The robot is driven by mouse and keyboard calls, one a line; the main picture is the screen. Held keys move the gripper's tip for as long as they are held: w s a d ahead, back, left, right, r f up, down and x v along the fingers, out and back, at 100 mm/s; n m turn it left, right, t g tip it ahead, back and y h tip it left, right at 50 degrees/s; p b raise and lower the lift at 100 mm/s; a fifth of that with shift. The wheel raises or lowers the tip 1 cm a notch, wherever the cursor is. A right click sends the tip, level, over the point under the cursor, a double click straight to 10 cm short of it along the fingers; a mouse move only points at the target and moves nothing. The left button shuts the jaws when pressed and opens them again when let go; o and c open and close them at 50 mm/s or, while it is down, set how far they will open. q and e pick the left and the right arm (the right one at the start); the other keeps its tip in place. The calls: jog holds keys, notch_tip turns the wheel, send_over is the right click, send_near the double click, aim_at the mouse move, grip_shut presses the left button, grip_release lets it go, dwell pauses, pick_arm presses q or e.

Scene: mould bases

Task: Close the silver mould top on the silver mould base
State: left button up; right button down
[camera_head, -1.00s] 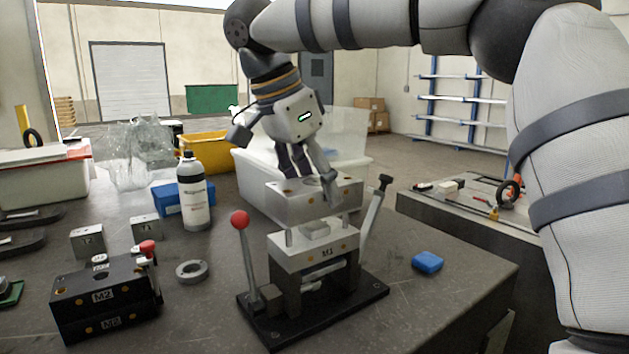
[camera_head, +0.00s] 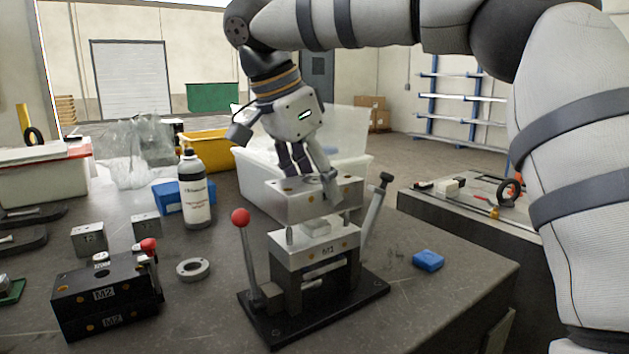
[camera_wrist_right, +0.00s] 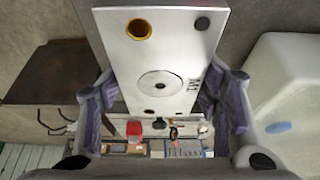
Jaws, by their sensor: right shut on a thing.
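The silver mould top (camera_head: 308,204) is a pale metal block held roughly level over the silver mould base (camera_head: 312,248), which is marked M1. A gap shows between them, with guide pins standing up from the base and a raised block in its middle. My right gripper (camera_head: 317,180) is shut on the mould top from above. In the right wrist view, the mould top (camera_wrist_right: 185,75) lies between the fingers, showing a round centre ring and corner holes. Whether the pins have entered the top's holes is hard to tell. My left gripper is out of view.
The base stands on a black plate (camera_head: 340,308) with a red-knobbed lever (camera_head: 245,250) at left and a black-ended lever (camera_head: 375,210) at right. A black M2 mould (camera_head: 105,295), ring (camera_head: 193,269), bottle (camera_head: 195,190) and blue block (camera_head: 428,260) are nearby. A white bin (camera_head: 255,185) stands behind.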

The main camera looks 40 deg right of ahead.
jog(key=shift+f, duration=1.4)
dwell(0.6)
jog(key=shift+c, duration=2.3)
grip_release()
jog(key=shift+f, duration=0.1)
jog(key=v, duration=1.2)
